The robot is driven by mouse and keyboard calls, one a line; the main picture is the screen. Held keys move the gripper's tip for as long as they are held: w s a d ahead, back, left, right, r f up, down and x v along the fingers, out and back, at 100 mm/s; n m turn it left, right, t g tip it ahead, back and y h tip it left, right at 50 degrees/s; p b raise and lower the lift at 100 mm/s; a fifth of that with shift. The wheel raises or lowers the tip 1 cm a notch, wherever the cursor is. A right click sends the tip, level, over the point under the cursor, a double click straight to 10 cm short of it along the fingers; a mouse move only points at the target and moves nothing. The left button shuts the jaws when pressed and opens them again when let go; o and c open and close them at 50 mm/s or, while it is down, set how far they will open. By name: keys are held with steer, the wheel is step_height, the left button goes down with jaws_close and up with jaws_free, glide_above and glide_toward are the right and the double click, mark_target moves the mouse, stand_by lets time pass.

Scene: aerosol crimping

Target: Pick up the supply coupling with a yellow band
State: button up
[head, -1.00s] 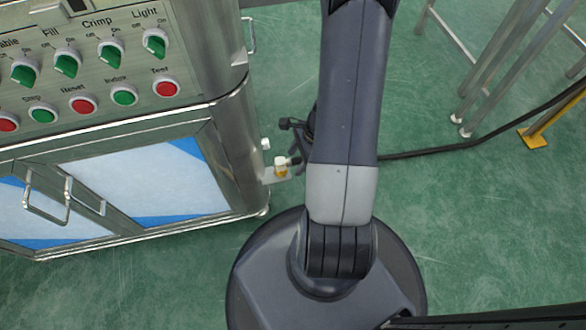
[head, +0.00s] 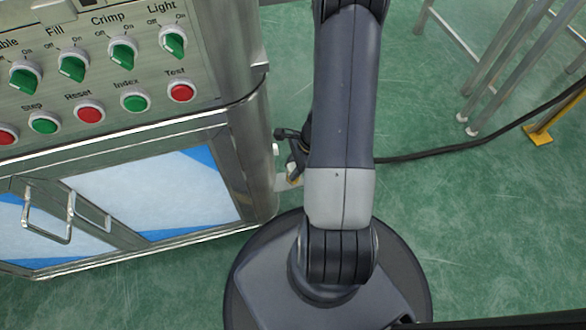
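The supply coupling with a yellow band (head: 293,179) shows only as a small pale yellowish patch beside the steel cabinet's right corner, on a small bracket. My arm and the dark gripper parts cover most of it. My gripper (head: 294,158) is partly hidden behind my arm link; its dark end is right at the coupling. I cannot tell whether its fingers touch the coupling or how far apart they are.
The steel cabinet (head: 262,150) with green and red switches stands close on the left, with a handle (head: 48,215) on its door. A black cable (head: 440,150) runs across the green floor to the right. Metal legs (head: 500,65) and a yellow foot (head: 538,135) stand at the upper right.

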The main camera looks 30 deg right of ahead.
jaws_close()
steer(key=shift+r, duration=0.2)
